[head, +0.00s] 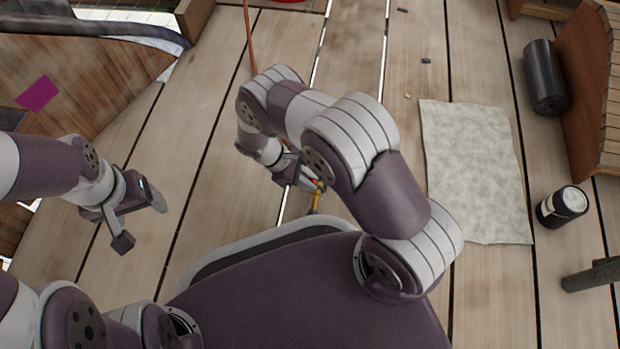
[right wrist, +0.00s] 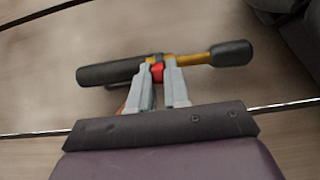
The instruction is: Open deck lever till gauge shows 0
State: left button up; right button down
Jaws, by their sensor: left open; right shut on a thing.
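My right gripper (head: 308,182) is low over the deck, partly hidden by my own arm in the head view. In the right wrist view its fingers (right wrist: 158,72) are shut around the red middle of a bar-like fitting. This fitting has a thick dark grip (right wrist: 108,73) on the left, and a yellow stem ending in a black knob (right wrist: 231,53) on the right. A small yellow and red part of it (head: 314,204) shows in the head view. I cannot tell whether this is the deck lever. My left gripper (head: 140,218) is open and empty above the planks. No gauge is readable.
A grey cloth (head: 475,170) lies on the planks at right. An orange hose (head: 249,35) runs along the deck. The planks at left centre are clear.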

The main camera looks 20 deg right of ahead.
jog(key=shift+a, duration=0.1)
dwell(0.4)
jog(key=c, duration=1.2)
grip_release()
jog(key=shift+o, duration=0.2)
jog(key=shift+r, duration=0.1)
jog(key=s+d+r+p, duration=0.7)
jog(key=s+r+p, duration=0.2)
jog(key=p, duration=0.3)
jog(key=shift+s+r+p, duration=0.2)
jog(key=shift+r+p, duration=0.2)
jog(key=shift+r, duration=0.45)
jog(key=shift+a+r, duration=0.1)
